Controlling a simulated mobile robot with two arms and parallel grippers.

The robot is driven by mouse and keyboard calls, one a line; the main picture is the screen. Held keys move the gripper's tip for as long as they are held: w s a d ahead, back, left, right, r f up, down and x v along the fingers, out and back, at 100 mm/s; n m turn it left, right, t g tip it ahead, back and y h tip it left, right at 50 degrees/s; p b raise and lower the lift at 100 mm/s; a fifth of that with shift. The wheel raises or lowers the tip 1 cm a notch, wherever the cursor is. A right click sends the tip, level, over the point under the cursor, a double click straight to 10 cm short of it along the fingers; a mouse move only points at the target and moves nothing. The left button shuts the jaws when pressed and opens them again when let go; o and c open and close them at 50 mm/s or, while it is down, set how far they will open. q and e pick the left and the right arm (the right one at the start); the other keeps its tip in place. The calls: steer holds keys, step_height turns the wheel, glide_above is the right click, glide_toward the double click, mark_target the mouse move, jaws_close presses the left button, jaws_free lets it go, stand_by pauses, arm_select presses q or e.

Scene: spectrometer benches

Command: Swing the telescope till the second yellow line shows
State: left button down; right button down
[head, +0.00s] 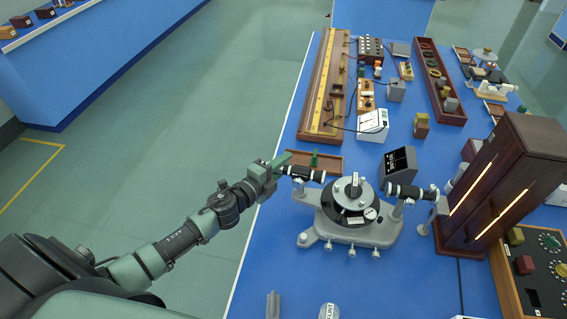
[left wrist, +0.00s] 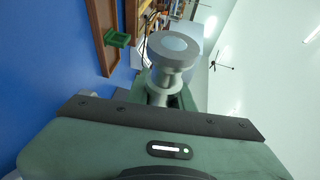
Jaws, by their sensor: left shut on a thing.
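The black collimator (head: 408,191) points right towards the wooden cabinet. My left gripper (head: 277,166) is shut at the telescope's outer end. In the left wrist view a grey round-ended part (left wrist: 172,48) rises from my jaws; the grip itself is partly hidden. A dark box (head: 398,163) with small white marks stands behind; its marks are too small to read. My right gripper is out of view.
A wooden cabinet (head: 512,170) with two glowing slits stands at the right. A shallow brown tray (head: 322,164) with a green piece lies just behind the telescope. A long wooden rail (head: 325,90) and meters fill the back. The bench front left is mostly clear.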

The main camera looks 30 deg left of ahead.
arm_select(q)
steer(key=s+d+n+y+b, duration=0.2)
steer(key=s+n+y, duration=0.3)
steer(key=s, duration=0.3)
steer(key=shift+s+d+y, duration=0.3)
steer(key=shift+s+y, duration=0.05)
steer(key=shift+y, duration=0.55)
steer(key=c, duration=1.2)
jaws_free()
steer(key=shift+c, duration=0.2)
